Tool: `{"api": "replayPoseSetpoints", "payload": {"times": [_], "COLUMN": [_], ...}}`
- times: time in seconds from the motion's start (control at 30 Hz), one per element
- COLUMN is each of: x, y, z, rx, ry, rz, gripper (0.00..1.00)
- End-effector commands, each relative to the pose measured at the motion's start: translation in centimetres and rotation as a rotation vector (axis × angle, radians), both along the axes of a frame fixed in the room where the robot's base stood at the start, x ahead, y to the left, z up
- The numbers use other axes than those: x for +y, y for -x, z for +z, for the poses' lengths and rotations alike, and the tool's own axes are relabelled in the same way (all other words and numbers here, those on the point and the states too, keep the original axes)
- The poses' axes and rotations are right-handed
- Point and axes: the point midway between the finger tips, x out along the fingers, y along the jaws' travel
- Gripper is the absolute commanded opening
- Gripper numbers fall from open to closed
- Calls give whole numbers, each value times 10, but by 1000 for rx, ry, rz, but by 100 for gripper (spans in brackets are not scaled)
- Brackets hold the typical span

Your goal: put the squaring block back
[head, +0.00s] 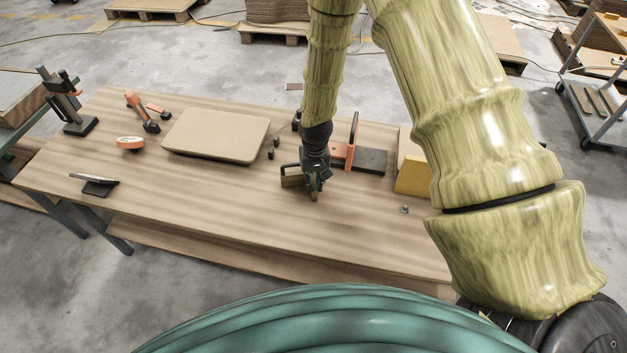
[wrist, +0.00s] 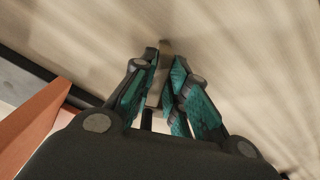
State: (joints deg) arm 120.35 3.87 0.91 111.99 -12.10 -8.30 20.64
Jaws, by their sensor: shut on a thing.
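In the wrist view, the block (wrist: 154,95) shows as a narrow tan piece between the teal-padded fingers of my gripper (wrist: 160,88). Wood-grain surface lies beyond the fingertips. I cannot tell whether the block touches the table.
An orange and black fixture (head: 342,151) with a dark plate (head: 370,161) stands just behind my gripper. A yellow-sided box (head: 411,177) is to the right. The front middle is clear.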

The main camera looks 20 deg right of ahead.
Motion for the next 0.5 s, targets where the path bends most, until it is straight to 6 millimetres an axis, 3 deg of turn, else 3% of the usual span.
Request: {"api": "replayPoseSetpoints", "payload": {"times": [0.17,0.2,0.3,0.5], "x": [0,0,0,0], "y": [0,0,0,0], "z": [-3,-3,-3,-3], "rx": [0,1,1,1], "ry": [0,0,0,0], "rz": [0,-1,-1,0], "gripper": [0,18,36,37]}}
